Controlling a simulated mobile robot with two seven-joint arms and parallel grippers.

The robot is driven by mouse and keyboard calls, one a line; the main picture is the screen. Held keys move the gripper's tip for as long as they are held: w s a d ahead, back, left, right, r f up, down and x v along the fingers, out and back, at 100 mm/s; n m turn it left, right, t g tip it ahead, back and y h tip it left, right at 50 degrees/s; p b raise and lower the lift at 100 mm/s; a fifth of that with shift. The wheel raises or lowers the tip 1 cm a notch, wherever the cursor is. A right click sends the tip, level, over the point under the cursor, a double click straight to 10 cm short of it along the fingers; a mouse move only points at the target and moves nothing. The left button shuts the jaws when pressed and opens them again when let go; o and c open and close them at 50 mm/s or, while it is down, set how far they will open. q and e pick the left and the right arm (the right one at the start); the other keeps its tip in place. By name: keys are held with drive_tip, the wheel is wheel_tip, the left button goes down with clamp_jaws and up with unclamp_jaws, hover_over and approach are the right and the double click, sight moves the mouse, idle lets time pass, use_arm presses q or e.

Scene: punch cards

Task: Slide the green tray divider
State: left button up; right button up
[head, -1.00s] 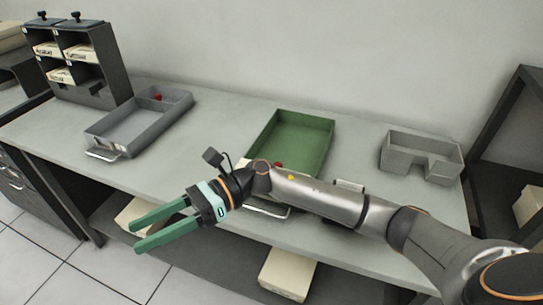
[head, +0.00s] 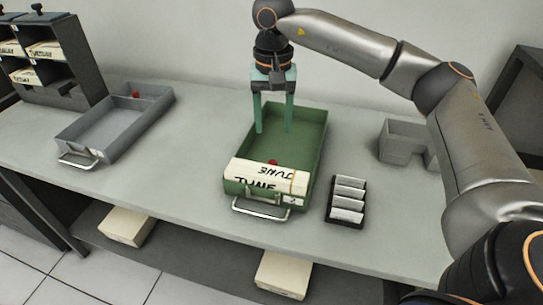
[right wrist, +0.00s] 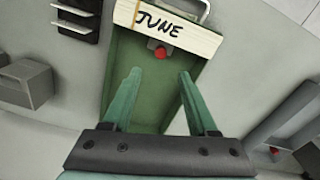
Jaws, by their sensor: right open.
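The green tray (head: 315,150) lies on the table with its metal handle toward the front; it also shows in the right wrist view (right wrist: 135,105). A block of cards marked JUNE (head: 262,175) fills its front end, and shows in the right wrist view (right wrist: 165,30). Just behind the cards is the divider's red knob (head: 272,162), also in the right wrist view (right wrist: 160,52); the divider's plate is mostly hidden. My right gripper (head: 273,130) points down over the tray's rear half, open and empty, its fingers apart from the knob. My left gripper is not in view.
A grey tray (head: 70,133) with its own red knob stands at left, beside a dark shelf unit (head: 85,60). A black card rack (head: 346,200) is right of the green tray, and a grey holder (head: 400,140) stands farther right. Table between the two trays is clear.

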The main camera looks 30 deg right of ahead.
sight(273, 163)
wheel_tip(273, 163, down, 10)
drive_tip(key=shift+f, duration=0.2)
clamp_jaws()
idle(0.6)
idle(0.9)
